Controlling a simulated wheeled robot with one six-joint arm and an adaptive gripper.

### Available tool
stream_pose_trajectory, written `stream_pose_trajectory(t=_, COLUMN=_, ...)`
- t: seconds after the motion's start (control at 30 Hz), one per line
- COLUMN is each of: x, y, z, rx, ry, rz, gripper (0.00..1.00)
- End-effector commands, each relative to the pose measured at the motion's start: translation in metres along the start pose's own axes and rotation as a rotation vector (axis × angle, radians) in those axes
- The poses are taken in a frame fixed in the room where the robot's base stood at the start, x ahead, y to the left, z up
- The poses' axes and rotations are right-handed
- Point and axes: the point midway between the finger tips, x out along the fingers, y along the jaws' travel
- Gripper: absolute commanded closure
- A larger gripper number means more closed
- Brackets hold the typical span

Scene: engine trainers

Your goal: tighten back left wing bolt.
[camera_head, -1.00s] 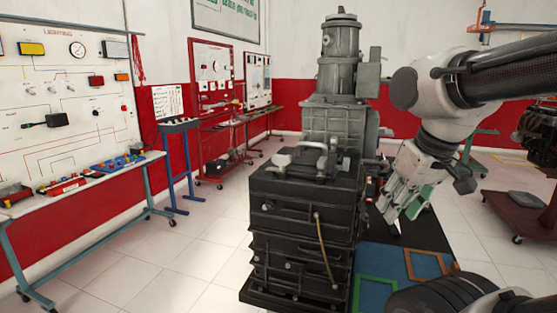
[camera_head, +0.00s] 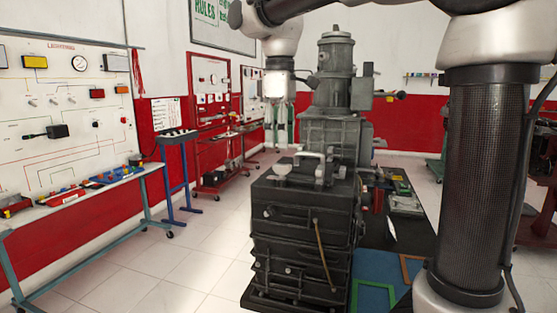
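The dark engine trainer (camera_head: 305,215) stands in the middle of the head view, a block-shaped housing with a round motor-like top (camera_head: 338,60) behind it. On its top face are a pale grey knob-like part (camera_head: 282,169) and a pale handle-shaped part (camera_head: 308,156). I cannot make out the back left wing bolt among the small parts there. My gripper (camera_head: 279,145) points down, above and behind the left part of the housing in the picture. Its two fingers look apart with nothing between them. It appears clear of the engine.
A white lighting board with a bench (camera_head: 100,185) stands at the left. Red-framed boards (camera_head: 212,95) stand behind it. Right of the engine, a dark surface holds small parts (camera_head: 405,203). My arm column fills the right side. The tiled floor (camera_head: 200,245) left of the engine is clear.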

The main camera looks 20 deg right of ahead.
Motion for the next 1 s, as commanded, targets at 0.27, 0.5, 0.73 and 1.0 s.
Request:
stream_pose_trajectory(t=0.27, x=0.045, y=0.0, z=0.001, rx=0.003, ry=-0.001, rz=-0.001, gripper=0.64)
stream_pose_trajectory(t=0.5, x=0.057, y=0.0, z=0.001, rx=0.003, ry=0.001, rz=0.001, gripper=0.64)
stream_pose_trajectory(t=0.73, x=0.057, y=0.0, z=0.001, rx=0.004, ry=0.002, rz=0.001, gripper=0.75)
stream_pose_trajectory(t=1.0, x=0.057, y=0.0, z=0.001, rx=0.004, ry=0.002, rz=0.001, gripper=1.0)
